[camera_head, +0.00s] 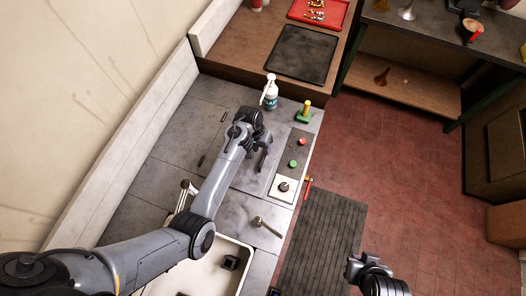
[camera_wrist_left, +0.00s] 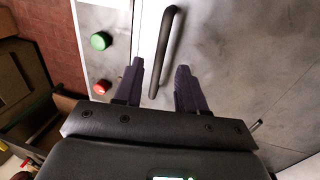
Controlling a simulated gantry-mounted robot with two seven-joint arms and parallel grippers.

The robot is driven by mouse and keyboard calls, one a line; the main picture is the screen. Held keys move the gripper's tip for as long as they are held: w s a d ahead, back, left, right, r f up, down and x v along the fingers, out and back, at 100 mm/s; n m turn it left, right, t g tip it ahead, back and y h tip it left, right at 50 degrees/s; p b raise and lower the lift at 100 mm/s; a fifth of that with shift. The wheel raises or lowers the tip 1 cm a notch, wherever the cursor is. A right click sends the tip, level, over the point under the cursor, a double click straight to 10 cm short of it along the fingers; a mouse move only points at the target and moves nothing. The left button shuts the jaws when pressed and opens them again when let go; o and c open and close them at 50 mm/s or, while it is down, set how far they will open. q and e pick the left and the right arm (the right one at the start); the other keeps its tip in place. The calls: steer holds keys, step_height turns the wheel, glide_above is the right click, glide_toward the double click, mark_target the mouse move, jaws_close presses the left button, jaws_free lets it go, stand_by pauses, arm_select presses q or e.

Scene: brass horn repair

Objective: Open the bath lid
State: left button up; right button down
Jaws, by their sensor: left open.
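The bath lid (camera_head: 248,181) is a flat grey metal panel lying level in the bench top, closed. Its black bar handle (camera_wrist_left: 166,45) shows in the left wrist view. My left gripper (camera_wrist_left: 160,68) is open, with one purple-grey finger on each side of the handle and a gap to each. Whether the fingers are down at the handle's height is hard to tell. In the head view the left gripper (camera_head: 265,150) is over the lid and partly hides it and the handle.
A control panel with a green button (camera_head: 293,163) and a red button (camera_head: 301,142) lies right of the lid. A spray bottle (camera_head: 270,94) and a green-based yellow object (camera_head: 304,112) stand behind.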

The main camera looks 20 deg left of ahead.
mark_target(264, 155)
arm_select(q)
steer(key=shift+d+f, duration=0.2)
steer(key=shift+f, duration=0.8)
steer(key=shift+d+f, duration=0.15)
steer(key=shift+f, duration=0.8)
jaws_close()
